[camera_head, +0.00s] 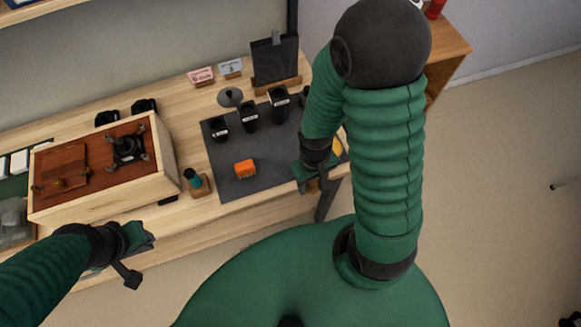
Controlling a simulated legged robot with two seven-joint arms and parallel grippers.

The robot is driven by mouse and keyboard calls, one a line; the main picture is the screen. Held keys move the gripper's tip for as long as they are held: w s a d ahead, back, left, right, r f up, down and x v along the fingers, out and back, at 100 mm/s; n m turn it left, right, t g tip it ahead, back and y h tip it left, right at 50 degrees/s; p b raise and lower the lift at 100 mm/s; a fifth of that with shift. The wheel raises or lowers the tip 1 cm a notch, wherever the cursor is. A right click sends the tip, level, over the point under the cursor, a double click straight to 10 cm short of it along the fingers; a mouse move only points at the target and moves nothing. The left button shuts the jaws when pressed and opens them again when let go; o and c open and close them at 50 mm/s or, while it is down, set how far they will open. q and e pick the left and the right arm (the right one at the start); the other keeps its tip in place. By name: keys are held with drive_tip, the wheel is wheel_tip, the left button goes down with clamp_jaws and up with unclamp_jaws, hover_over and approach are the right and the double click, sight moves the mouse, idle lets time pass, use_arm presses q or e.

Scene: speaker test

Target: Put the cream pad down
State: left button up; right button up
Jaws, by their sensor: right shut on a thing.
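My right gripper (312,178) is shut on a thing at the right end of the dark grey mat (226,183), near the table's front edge. The gripper and arm hide that thing, and I cannot make out its colour or shape. No cream pad shows clearly. A small yellow patch (338,149) shows just right of the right wrist, partly hidden by my arm. My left gripper (140,258) is at the lower left, in front of the wooden box and apart from it.
An orange block (244,168) and several black cups (249,115) stand on the mat. A wooden box with a red-brown top (97,143) is at the left, with a teal-topped thing (193,179) beside it. A black stand (275,60) is at the back. The mat's front left is clear.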

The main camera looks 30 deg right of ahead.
drive_tip(key=shift+w+f+b, duration=0.1)
drive_tip(key=shift+f+b, duration=0.35)
drive_tip(key=shift+b, duration=0.3)
drive_tip(key=w, duration=0.1)
drive_tip(key=w+r+p, duration=0.1)
drive_tip(key=shift+w+d, duration=0.15)
drive_tip(key=shift+w, duration=0.2)
hover_over(292, 160)
drive_tip(key=s, duration=0.1)
drive_tip(key=shift+s+a+f, duration=0.2)
drive_tip(key=shift+a+f, duration=0.25)
drive_tip(key=shift+f, duration=0.05)
drive_tip(key=shift+w+f, duration=0.15)
drive_tip(key=shift+f, duration=0.15)
wheel_tip(292, 160, down, 2)
drive_tip(key=shift+f, duration=0.45)
drive_tip(key=o, duration=1.4)
use_arm(q)
drive_tip(key=shift+s+d+f, duration=0.15)
drive_tip(key=shift+d+f, duration=0.05)
drive_tip(key=shift+f, duration=0.45)
use_arm(e)
drive_tip(key=shift+o, duration=0.2)
